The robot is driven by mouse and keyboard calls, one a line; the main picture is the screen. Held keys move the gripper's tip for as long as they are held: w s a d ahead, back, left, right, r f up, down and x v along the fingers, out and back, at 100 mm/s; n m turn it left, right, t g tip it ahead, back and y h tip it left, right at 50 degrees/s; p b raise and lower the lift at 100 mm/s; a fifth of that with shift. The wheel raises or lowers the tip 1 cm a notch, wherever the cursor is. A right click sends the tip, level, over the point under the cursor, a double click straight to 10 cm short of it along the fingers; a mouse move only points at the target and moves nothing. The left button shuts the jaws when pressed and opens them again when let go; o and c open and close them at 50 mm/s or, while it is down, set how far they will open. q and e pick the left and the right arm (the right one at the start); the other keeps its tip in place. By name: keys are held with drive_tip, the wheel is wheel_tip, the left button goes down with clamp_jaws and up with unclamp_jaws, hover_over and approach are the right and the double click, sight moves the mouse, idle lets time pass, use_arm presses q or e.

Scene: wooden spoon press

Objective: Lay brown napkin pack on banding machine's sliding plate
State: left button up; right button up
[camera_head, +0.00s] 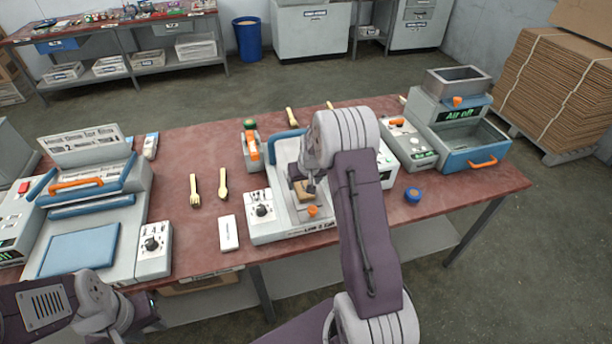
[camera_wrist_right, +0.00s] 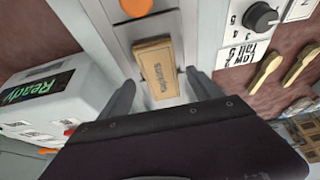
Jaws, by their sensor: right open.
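The brown napkin pack (camera_head: 303,192) lies flat on a light metal plate (camera_wrist_right: 168,97) of the banding machine (camera_head: 270,226), behind an orange knob. In the right wrist view the pack (camera_wrist_right: 156,68) shows its printed label. My right gripper (camera_wrist_right: 160,82) is open, with one finger on each side of the pack and a visible gap at both sides. In the head view my right arm hides part of the machine. My left gripper (camera_head: 148,312) is low at the left, in front of the table; its fingers cannot be made out.
A white block (camera_head: 228,233) lies nearby.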

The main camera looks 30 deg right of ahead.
drive_tip(key=d+v, duration=0.1)
drive_tip(key=v, duration=0.9)
drive_tip(key=s+a+f+n+g, duration=0.1)
drive_tip(key=s+a, duration=0.6)
drive_tip(key=s, duration=0.3)
drive_tip(key=s+a+f+n+g+y, duration=0.1)
drive_tip(key=s+a+f+g, duration=0.1)
drive_tip(key=s+a, duration=0.6)
drive_tip(key=s, duration=0.3)
drive_tip(key=shift+a+f+n, duration=0.2)
drive_tip(key=shift+n, duration=0.1)
